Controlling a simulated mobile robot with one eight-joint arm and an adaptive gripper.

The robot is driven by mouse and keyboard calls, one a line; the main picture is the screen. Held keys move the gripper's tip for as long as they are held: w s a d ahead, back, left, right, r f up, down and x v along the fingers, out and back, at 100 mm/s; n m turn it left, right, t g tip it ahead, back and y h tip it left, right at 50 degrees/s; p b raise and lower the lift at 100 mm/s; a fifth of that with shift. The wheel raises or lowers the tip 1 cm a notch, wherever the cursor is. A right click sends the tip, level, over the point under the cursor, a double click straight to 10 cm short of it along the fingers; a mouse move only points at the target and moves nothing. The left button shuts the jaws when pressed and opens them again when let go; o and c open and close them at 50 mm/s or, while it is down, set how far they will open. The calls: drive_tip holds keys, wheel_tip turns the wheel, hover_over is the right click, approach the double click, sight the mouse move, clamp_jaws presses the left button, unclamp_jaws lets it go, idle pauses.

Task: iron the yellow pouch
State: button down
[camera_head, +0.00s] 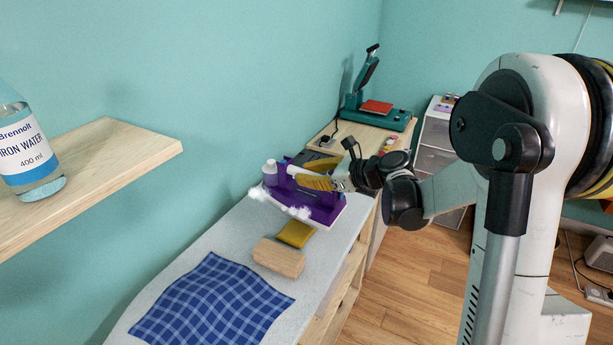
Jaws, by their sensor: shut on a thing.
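The yellow pouch (296,233) lies flat on the pale ironing surface (232,239), just behind a wooden block. A purple iron (318,204) with a pale lower edge is behind the pouch, towards the far end of the surface. My gripper (312,181), with yellow fingers, reaches in from the right and is shut on the iron at its upper part. White steam-like puffs show at the iron's left and front edges. I cannot tell whether the iron rests on something or is held slightly up. The fingers hide part of its handle.
A wooden block (279,257) and a blue checked cloth (214,303) lie nearer on the surface. A green heat press (376,113) stands on the far table. A shelf (92,165) with an iron water bottle (27,154) juts out at left.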

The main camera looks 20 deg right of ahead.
drive_tip(key=shift+r+p, duration=1.05)
drive_tip(key=shift+r, duration=0.75)
drive_tip(key=shift+f, duration=0.1)
